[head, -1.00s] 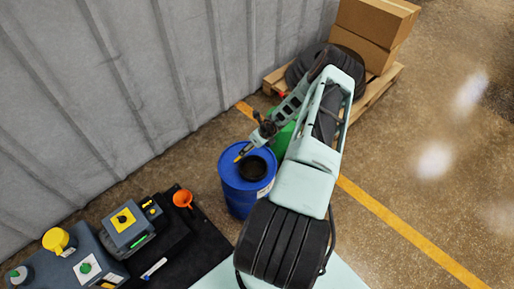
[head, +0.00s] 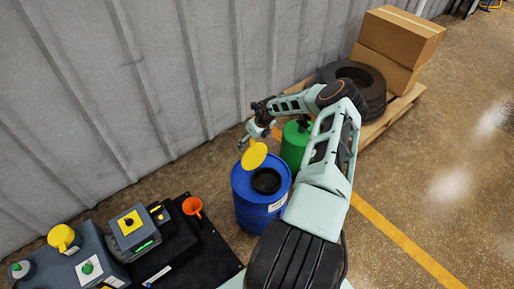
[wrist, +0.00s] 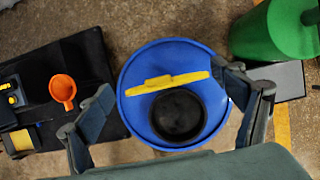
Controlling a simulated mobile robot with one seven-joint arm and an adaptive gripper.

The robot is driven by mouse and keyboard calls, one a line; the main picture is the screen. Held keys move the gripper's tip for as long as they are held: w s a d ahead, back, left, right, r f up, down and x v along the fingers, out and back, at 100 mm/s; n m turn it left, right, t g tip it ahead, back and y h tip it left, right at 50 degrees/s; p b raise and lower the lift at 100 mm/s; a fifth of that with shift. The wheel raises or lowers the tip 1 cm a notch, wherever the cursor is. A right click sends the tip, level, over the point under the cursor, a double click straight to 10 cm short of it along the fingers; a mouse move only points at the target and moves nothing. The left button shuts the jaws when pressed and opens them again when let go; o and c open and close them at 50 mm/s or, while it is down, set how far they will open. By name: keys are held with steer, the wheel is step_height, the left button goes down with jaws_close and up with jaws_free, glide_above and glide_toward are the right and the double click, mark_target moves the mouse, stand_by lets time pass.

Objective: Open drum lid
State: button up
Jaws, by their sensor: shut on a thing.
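The blue drum (head: 262,212) stands upright on the floor, and its round black opening (head: 267,181) is uncovered in the head view. A yellow round lid (head: 254,155) is held above the drum top, tilted on edge. My gripper (head: 250,138) is just above it.
A green container (head: 295,148) stands close behind the drum at the right. An orange funnel (head: 192,206) and a black mat with equipment (head: 170,260) lie to the left. A pallet with tires (head: 358,85) and boxes (head: 400,35) is at the back right. A grey wall runs behind.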

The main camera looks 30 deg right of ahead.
steer(key=shift+w+r, duration=0.2)
steer(key=shift+w, duration=0.55)
steer(key=o, duration=1.6)
steer(key=shift+s, duration=0.1)
steer(key=shift+s, duration=0.1)
steer(key=v, duration=1.2)
